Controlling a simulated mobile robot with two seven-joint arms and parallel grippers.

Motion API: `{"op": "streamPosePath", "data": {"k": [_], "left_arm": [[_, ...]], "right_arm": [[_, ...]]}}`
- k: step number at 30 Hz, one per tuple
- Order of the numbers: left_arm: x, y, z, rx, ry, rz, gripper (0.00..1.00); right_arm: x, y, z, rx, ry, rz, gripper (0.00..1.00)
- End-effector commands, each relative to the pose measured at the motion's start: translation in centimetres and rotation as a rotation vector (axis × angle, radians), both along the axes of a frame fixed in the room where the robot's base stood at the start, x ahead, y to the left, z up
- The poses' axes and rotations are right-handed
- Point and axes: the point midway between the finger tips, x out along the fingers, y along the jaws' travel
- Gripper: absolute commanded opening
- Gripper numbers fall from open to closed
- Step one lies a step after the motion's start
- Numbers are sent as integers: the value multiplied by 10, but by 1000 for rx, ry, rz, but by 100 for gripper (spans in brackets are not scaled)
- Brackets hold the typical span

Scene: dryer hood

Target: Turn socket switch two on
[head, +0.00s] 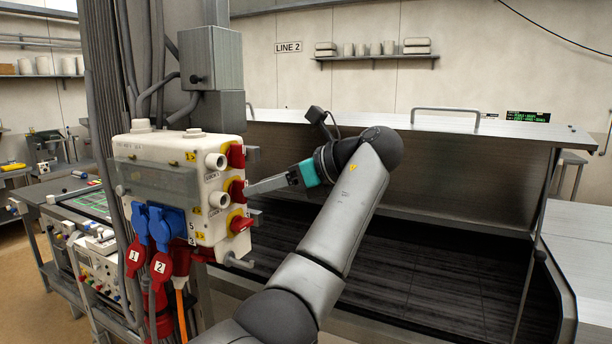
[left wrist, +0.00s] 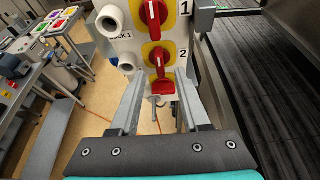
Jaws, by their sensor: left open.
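A white socket box (head: 205,231) hangs on the column at the left of the head view. Red rotary switches on yellow plates line its right side. Switch two (head: 237,190) is the middle one; in the left wrist view, switch two (left wrist: 158,58) sits beside the label 2, its red handle roughly vertical. Switch one (left wrist: 152,14) is above it. A third red switch (left wrist: 163,88) shows below, between the fingers. My left gripper (head: 252,188) is open and empty, its tips close to switch two; contact cannot be told. The left wrist view shows both fingers (left wrist: 160,77) apart.
White round sockets (left wrist: 108,21) stick out left of the switches. Blue plugs (head: 166,226) and red plugs (head: 161,266) with cables hang from the box front. A metal hood (head: 450,170) stands to the right, behind my arm. Free room lies between box and hood.

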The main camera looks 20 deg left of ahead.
Motion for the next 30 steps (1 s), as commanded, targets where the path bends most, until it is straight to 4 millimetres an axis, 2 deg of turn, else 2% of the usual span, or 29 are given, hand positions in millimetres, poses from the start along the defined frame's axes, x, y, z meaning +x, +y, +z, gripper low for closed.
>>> {"op": "streamPosePath", "data": {"k": [3,14,15,21,30], "left_arm": [[-1,-23,8,-4,0,-6,46],[-6,-83,34,0,3,-6,46],[-6,-87,38,-1,4,-5,46],[-7,-100,43,0,2,-2,46],[-7,-102,42,1,2,-1,46]], "right_arm": [[0,0,-4,0,0,0,0],[0,0,-9,0,0,-1,0],[0,0,-2,0,0,-1,0],[0,0,7,0,0,-1,0],[0,0,7,0,0,-1,0]]}}
